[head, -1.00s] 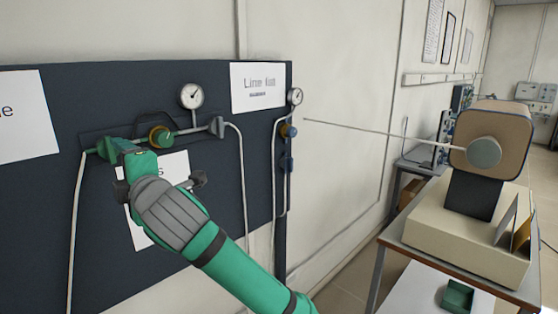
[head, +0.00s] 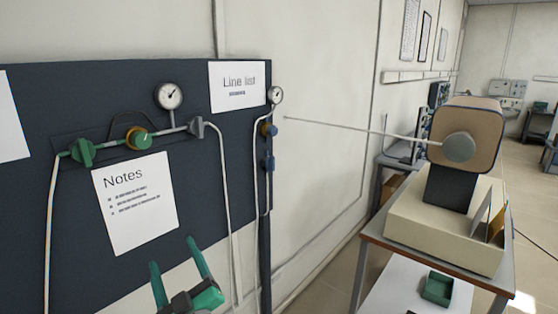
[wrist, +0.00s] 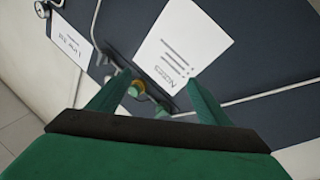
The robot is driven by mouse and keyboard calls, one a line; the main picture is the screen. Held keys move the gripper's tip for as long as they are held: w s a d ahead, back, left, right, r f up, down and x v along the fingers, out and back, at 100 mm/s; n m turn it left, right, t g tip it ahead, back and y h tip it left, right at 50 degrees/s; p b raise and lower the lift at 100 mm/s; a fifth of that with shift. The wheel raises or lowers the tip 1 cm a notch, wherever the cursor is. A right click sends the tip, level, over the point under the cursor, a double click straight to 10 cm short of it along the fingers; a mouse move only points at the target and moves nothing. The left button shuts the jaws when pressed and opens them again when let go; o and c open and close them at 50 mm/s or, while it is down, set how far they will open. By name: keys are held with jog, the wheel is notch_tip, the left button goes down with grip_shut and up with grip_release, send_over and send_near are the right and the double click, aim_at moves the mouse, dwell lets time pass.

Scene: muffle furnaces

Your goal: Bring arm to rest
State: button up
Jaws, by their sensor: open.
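My gripper (head: 180,274) is at the bottom of the head view, in front of the lower part of the dark panel (head: 232,150). Its two green fingers point up and stand apart, with nothing between them. In the wrist view the fingers (wrist: 152,96) are also spread, with the panel and its fittings beyond them. The rest of my arm is out of the head view. On the panel, a green valve handle (head: 82,153) and a green knob with a yellow ring (head: 138,138) sit on a pipe, apart from my gripper.
Gauges (head: 169,96) and white hoses (head: 223,190) are on the panel, with a Notes sheet (head: 136,205) below the pipe. To the right, a table (head: 400,254) bears a beige furnace (head: 445,225) with a long rod reaching left. Floor shows between panel and table.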

jog(key=s+d+f+m+h, duration=0.3)
jog(key=s+d+f, duration=0.2)
jog(key=f, duration=0.3)
jog(key=s+d+f+m+h, duration=0.35)
jog(key=s+f, duration=0.25)
jog(key=f, duration=0.2)
jog(key=s+d+f+m+h, duration=0.2)
jog(key=s+d+f+m, duration=0.25)
jog(key=f, duration=0.35)
jog(key=s+d+f+h, duration=0.1)
jog(key=s+d+f, duration=0.1)
jog(key=s, duration=0.7)
jog(key=s+d+f+g+h, duration=0.1)
jog(key=s+d+f, duration=0.1)
jog(key=s+d, duration=0.3)
jog(key=s+d+f+m+g+h, duration=0.1)
jog(key=s+d, duration=0.3)
jog(key=s, duration=0.9)
jog(key=shift+d+f, duration=0.15)
jog(key=shift+f, duration=0.5)
jog(key=shift+w, duration=0.1)
